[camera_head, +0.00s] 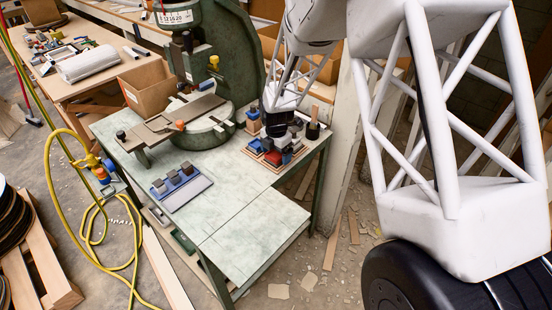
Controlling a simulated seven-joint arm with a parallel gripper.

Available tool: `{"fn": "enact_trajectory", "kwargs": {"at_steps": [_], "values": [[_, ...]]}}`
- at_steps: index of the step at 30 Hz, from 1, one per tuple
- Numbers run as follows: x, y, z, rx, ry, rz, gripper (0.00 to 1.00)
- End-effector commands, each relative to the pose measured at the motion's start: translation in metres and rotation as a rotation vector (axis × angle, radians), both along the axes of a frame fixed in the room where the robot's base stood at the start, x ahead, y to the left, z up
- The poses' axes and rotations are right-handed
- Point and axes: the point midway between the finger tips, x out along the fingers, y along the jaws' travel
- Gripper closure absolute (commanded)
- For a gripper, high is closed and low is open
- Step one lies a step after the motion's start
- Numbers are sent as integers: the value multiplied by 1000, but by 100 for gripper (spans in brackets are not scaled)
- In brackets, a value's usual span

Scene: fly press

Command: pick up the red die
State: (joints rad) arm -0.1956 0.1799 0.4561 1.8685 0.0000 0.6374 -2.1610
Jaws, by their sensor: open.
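A small red die (273,158) is among a cluster of small blocks at the right back part of the green table (240,222). My gripper (280,137) is open and reaches down from above, directly over or just behind this cluster. From this view I cannot tell whether its fingers are around the red die or apart from it. The fingers and dark blocks overlap, and part of the cluster is hidden.
A large green fly press (232,50) stands at the table's back. A blue holder with grey blocks (178,178) lies at the table's left, beside a pale flat plate (187,194). The front of the table is clear. A yellow hose (62,131) hangs at left.

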Motion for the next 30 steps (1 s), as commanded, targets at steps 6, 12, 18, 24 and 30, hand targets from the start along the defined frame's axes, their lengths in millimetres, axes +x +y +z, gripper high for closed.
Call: {"fn": "enact_trajectory", "kwargs": {"at_steps": [6,12,18,24,30], "values": [[0,0,0,0,0,0,10],[0,0,0,0,0,0,40],[0,0,0,0,0,0,71],[0,0,1,0,-1,0,76],[0,0,3,0,-1,0,76]]}}
